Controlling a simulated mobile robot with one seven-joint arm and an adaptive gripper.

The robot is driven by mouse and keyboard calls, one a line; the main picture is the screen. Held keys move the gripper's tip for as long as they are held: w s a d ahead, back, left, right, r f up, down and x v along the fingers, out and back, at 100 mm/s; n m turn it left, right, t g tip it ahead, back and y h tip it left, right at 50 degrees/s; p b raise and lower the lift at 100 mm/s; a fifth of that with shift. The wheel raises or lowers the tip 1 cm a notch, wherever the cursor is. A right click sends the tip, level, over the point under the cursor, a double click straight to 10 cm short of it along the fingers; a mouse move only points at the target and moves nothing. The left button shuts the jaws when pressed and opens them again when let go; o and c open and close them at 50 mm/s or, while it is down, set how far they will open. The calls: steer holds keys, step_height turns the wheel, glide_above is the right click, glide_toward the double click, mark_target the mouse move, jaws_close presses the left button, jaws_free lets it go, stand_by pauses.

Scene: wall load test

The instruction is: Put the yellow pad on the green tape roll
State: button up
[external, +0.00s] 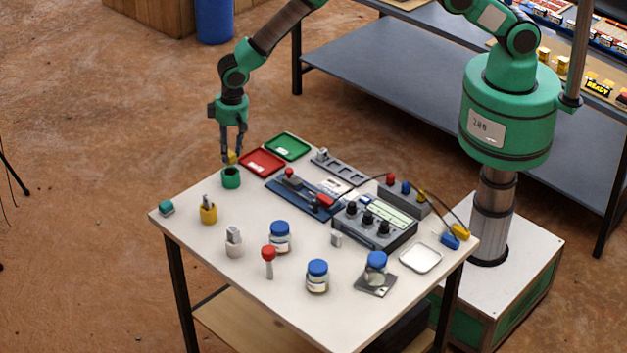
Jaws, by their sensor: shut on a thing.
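The yellow pad (232,157) is small and sits between the fingertips of my gripper (233,153), which is shut on it. The green tape roll (231,178) stands upright on the table near its back left edge, with a dark opening on top. My gripper points straight down and holds the pad just above the roll. From this angle I cannot tell whether the pad touches the roll's rim. The fingers partly hide the pad.
A red tray (262,162) and a green tray (288,147) lie close to the right. Blue-lidded jars (280,237) and a grey instrument box (374,225) occupy the middle and right.

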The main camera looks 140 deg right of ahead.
mark_target(230, 153)
steer(key=shift+f, duration=1.75)
steer(key=shift+f, duration=0.1)
steer(key=o, duration=1.1)
steer(key=shift+c, duration=0.2)
steer(key=shift+s+a+r, duration=0.1)
steer(key=shift+a+r, duration=0.1)
steer(key=shift+r, duration=1.8)
steer(key=shift+s+a+r, duration=0.1)
steer(key=shift+a+r, duration=0.15)
steer(key=shift+r, duration=1.8)
steer(key=shift+s+a+r, duration=0.1)
steer(key=shift+a+r, duration=0.1)
steer(key=shift+r, duration=1.8)
steer(key=shift+w+r, duration=0.1)
